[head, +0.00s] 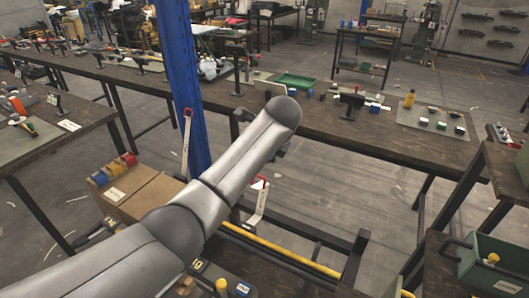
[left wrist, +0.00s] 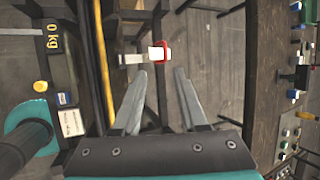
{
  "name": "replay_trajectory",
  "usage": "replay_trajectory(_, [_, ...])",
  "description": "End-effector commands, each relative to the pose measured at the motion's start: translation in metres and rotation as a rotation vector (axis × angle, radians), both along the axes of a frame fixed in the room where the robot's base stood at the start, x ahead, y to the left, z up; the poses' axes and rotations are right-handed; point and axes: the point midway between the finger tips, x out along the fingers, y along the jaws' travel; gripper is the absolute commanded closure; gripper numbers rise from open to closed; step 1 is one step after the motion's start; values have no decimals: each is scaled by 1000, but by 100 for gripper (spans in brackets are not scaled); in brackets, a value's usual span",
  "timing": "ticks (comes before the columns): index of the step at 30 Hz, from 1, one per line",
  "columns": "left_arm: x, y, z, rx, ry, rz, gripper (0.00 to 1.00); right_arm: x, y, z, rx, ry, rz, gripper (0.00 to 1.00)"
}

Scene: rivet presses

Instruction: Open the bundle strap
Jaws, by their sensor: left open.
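A white strip with a red end (head: 257,203), which looks like a strap or its lever, stands below my left forearm in the head view. A similar white strip with a red end (head: 187,140) stands by the blue post. In the left wrist view, one white piece with a red rim (left wrist: 160,51) lies just beyond the fingertips, roughly in line with the gap between them. My left gripper (left wrist: 161,72) is open, with nothing between its fingers. In the head view it is mostly hidden by my own arm. My right gripper is not in view.
A yellow bar (head: 282,251) and dark bars run low beside the strip. A blue post (head: 181,80) rises left of my arm. A cardboard box (head: 150,194) sits below it. A long workbench (head: 335,130) stands behind.

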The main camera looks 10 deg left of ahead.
Motion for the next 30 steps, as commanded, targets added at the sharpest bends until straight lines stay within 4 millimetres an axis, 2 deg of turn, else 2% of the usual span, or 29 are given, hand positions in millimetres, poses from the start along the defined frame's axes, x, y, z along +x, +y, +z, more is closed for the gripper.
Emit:
replay_trajectory(6, [-7,-3,13,0,-1,0,58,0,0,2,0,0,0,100])
replay_trajectory(19, [-10,-5,10,-10,2,7,58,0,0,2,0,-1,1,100])
replay_trajectory(23, [-26,-8,-12,-76,6,54,58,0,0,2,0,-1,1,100])
replay_trajectory(30, [-87,-12,-74,-306,19,278,58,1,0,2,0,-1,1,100])
